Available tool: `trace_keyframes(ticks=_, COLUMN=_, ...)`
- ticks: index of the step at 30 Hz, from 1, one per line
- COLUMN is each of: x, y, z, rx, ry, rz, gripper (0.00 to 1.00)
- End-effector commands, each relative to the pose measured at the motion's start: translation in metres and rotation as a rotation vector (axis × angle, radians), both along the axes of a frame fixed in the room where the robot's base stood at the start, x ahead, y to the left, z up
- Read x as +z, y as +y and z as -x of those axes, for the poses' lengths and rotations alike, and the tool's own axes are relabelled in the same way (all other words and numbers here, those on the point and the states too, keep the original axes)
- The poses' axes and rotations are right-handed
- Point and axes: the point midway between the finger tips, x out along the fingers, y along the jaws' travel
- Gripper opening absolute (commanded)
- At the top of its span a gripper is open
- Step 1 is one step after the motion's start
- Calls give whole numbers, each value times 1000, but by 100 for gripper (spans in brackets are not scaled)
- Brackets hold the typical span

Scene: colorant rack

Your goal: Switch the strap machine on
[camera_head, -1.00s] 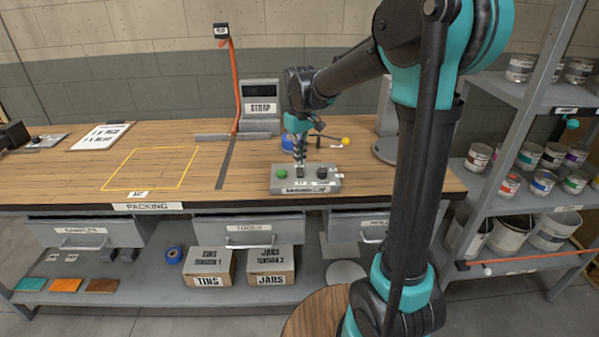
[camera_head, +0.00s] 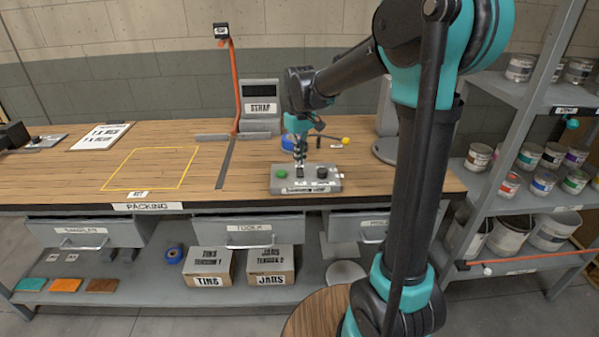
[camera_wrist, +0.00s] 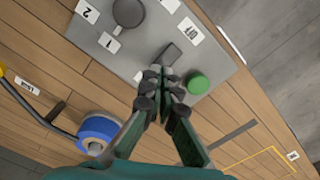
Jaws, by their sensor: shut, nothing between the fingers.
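The strap machine (camera_head: 260,120) is a grey unit labelled STRAP at the back of the bench. A grey control box (camera_head: 332,186) lies at the bench's front edge. It has a green button (camera_head: 281,175) on the left and a black knob (camera_head: 322,173) on the right. In the wrist view the box shows the green button (camera_wrist: 197,83), a dark rocker-like piece (camera_wrist: 170,54) beside it, and the knob (camera_wrist: 128,12) near labels 1 and 2. My gripper (camera_head: 299,165) is shut and empty, pointing down over the box. Its fingertips (camera_wrist: 163,76) are near the dark piece and green button; contact cannot be told.
A blue roll (camera_wrist: 98,130) and a rod with a yellow end (camera_head: 345,140) lie behind the box. An orange strap (camera_head: 237,90) rises at the machine's left. The yellow-outlined area (camera_head: 150,169) is clear. A shelf of tins (camera_head: 540,183) stands right.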

Motion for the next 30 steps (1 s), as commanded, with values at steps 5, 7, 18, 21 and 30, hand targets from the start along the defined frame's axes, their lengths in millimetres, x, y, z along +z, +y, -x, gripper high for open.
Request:
trace_keyframes(ticks=5, x=-1, y=0, z=0, rx=0, ry=0, rz=0, gripper=0)
trace_keyframes(ticks=7, x=-2, y=0, z=0, rx=0, ry=0, rz=0, gripper=0)
trace_keyframes(ticks=18, x=-6, y=0, z=0, rx=0, ry=0, rz=0, gripper=0)
trace_keyframes(ticks=21, x=-8, y=0, z=0, rx=0, ry=0, rz=0, gripper=0)
trace_keyframes(ticks=30, x=-12, y=0, z=0, rx=0, ry=0, rz=0, gripper=0)
